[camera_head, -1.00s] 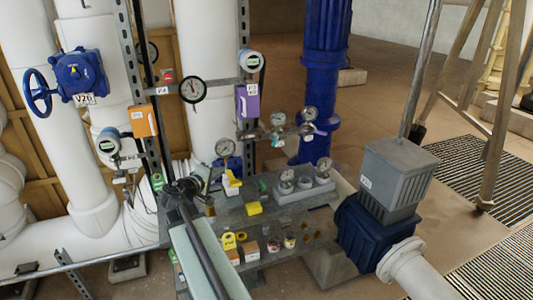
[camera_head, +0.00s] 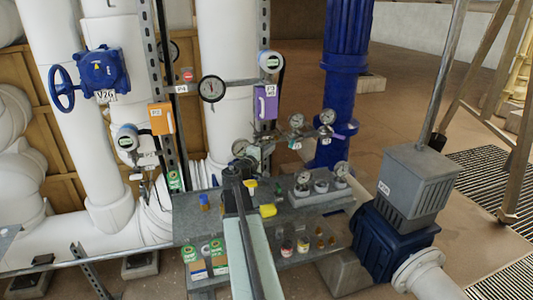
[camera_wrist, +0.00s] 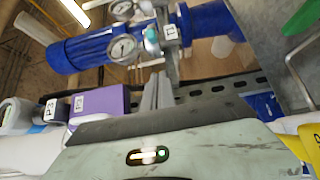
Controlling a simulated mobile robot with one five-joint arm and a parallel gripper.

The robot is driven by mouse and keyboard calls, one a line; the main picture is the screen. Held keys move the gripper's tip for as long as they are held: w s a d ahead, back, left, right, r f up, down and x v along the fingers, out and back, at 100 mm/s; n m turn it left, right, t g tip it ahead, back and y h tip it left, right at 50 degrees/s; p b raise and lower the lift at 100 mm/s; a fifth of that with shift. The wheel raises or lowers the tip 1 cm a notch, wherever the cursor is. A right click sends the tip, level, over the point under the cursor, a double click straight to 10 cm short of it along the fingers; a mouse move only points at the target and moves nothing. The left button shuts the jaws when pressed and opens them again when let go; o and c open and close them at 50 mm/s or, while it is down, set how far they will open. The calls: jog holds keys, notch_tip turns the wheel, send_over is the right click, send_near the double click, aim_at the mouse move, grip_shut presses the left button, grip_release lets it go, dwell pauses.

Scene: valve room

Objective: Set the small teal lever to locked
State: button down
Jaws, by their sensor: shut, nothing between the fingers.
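A small teal part (camera_wrist: 152,40), which looks like the teal lever, shows in the wrist view beside a round gauge (camera_wrist: 123,47) and a white tag. It lies beyond my fingertips, with a gap in the picture. Its exact position is too small to read. In the head view the gauge cluster (camera_head: 297,121) stands behind the bench, but I cannot clearly make out the lever there. My gripper (camera_wrist: 158,88) is shut and empty, its grey fingers together and pointing toward the pipework. In the head view my arm hides part of the bench and the fingertips are unclear.
A purple box (camera_head: 265,102) and an orange box (camera_head: 161,118) hang on the rails. A blue pipe (camera_head: 340,80) stands behind. Gauges, a yellow block (camera_head: 268,210) and small containers sit on the grey bench (camera_head: 300,217). A grey motor (camera_head: 418,185) stands at right.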

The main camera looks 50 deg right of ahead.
aim_at(292, 143)
jog(key=shift+s+d, duration=1.85)
jog(key=shift+d, duration=0.15)
